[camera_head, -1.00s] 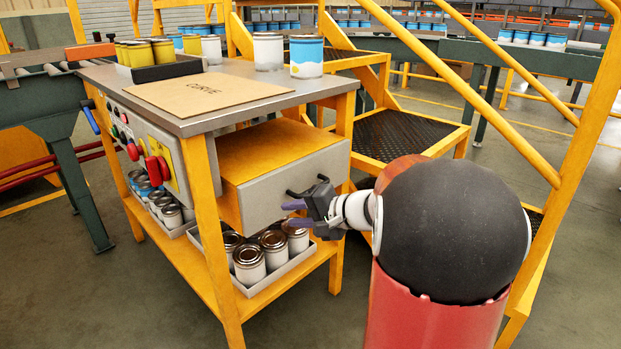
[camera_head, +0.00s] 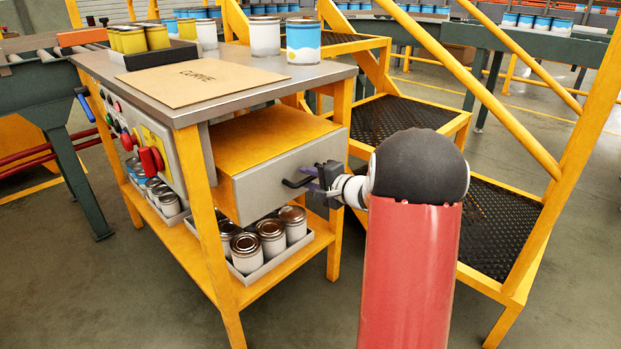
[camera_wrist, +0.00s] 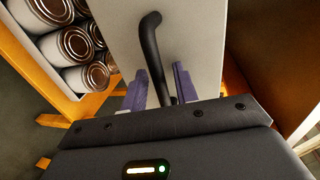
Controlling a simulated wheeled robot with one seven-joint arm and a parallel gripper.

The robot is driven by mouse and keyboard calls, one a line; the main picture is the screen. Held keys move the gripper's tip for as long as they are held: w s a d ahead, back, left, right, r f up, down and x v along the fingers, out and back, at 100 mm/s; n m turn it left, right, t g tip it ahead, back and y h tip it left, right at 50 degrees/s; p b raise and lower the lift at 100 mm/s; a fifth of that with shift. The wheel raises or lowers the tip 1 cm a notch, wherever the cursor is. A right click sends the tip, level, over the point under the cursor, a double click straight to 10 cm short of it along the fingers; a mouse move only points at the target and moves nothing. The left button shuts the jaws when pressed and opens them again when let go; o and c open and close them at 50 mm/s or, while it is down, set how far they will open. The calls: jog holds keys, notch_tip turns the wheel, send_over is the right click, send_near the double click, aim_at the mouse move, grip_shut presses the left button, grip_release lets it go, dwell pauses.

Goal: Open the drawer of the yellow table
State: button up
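The yellow table (camera_head: 203,190) stands left of centre in the head view. Its drawer (camera_head: 285,181), with a grey front and an orange top, is pulled partway out. A dark curved handle (camera_head: 297,183) sits on the drawer front. My gripper (camera_head: 318,178) is at this handle, coming from the right. In the wrist view, the handle (camera_wrist: 152,50) passes between the two purple fingers of my gripper (camera_wrist: 158,88). The fingers stand apart, with a gap showing beside the handle. The handle's lower end is hidden by the gripper body.
A tray of cans (camera_head: 266,266) sits on the shelf below the drawer. Yellow stairs with a railing (camera_head: 490,95) stand close on the right. Cans and a cardboard sheet (camera_head: 200,82) lie on the tabletop. Red buttons (camera_head: 150,160) are on the table's left side.

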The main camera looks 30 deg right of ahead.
grip_shut()
jog(key=shift+s, duration=0.1)
jog(key=f+b+v, duration=0.2)
jog(key=b+v, duration=0.2)
jog(key=v, duration=0.5)
jog(key=f+b+v, duration=0.1)
jog(key=b+v, duration=0.4)
jog(key=v, duration=0.4)
jog(key=shift+s+f, duration=0.4)
jog(key=shift+f, duration=0.05)
jog(key=shift+d, duration=0.1)
